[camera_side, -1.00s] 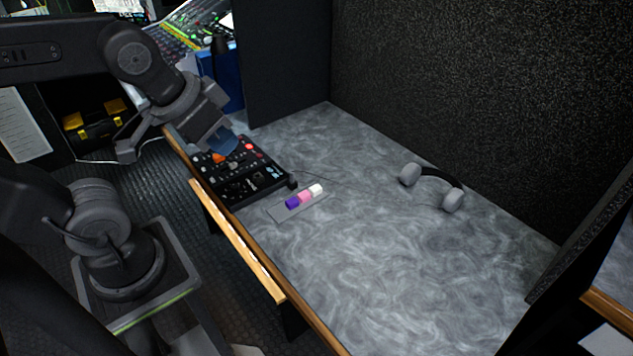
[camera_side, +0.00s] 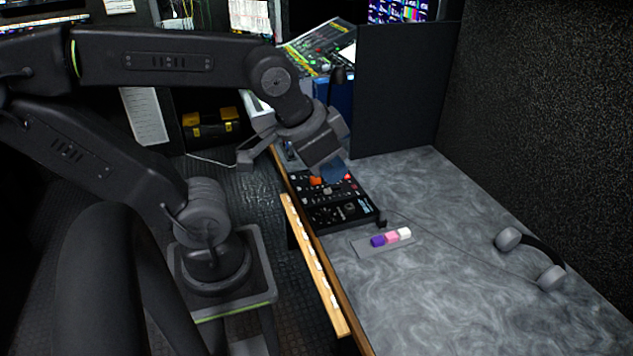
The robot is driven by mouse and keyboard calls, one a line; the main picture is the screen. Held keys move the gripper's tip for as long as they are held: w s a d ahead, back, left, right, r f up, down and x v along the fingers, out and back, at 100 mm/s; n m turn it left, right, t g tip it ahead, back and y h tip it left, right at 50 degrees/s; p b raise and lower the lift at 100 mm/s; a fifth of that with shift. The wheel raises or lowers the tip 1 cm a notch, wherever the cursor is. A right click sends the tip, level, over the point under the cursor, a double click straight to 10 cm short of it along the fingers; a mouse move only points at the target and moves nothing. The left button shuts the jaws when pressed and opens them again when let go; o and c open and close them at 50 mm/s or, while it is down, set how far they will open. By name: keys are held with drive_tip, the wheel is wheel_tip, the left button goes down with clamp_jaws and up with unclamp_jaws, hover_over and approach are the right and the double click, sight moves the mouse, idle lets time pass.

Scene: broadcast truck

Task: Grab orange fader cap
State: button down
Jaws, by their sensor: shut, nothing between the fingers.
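A small orange fader cap (camera_side: 316,180) sits on the far part of the black mixer panel (camera_side: 328,215). My gripper (camera_side: 336,173) is shut and empty, pointing down over the far end of the panel, just right of the orange cap in the picture. Its bluish fingertips overlap the panel in this view. I cannot tell how high they are above it or whether they touch anything.
Headphones (camera_side: 530,257) lie at the right on the grey marbled desk (camera_side: 440,310). A dark partition (camera_side: 405,90) stands behind the panel. A wooden rail (camera_side: 312,262) runs along the desk's left edge. The desk's front middle is clear.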

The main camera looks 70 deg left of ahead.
drive_tip(key=c, duration=1.8)
unclamp_jaws()
drive_tip(key=o, duration=1.1)
drive_tip(key=shift+o, duration=0.2)
drive_tip(key=w+a+n+g+y, duration=0.1)
drive_tip(key=w+a+n+g, duration=0.1)
drive_tip(key=w+a+n, duration=0.65)
drive_tip(key=n+g+h, duration=0.1)
drive_tip(key=n+g, duration=0.3)
drive_tip(key=n, duration=0.5)
hover_over(315, 180)
wheel_tip(315, 180, down, 22)
drive_tip(key=shift+n, duration=0.25)
drive_tip(key=f, duration=0.5)
drive_tip(key=a+f, duration=0.1)
drive_tip(key=f, duration=0.2)
drive_tip(key=shift+w+f, duration=0.1)
drive_tip(key=shift+f, duration=0.15)
drive_tip(key=shift+w+d+f, duration=0.1)
drive_tip(key=shift+d+f, duration=0.05)
drive_tip(key=shift+f, duration=1.3)
drive_tip(key=shift+w+d+f, duration=0.1)
drive_tip(key=shift+f, duration=1.35)
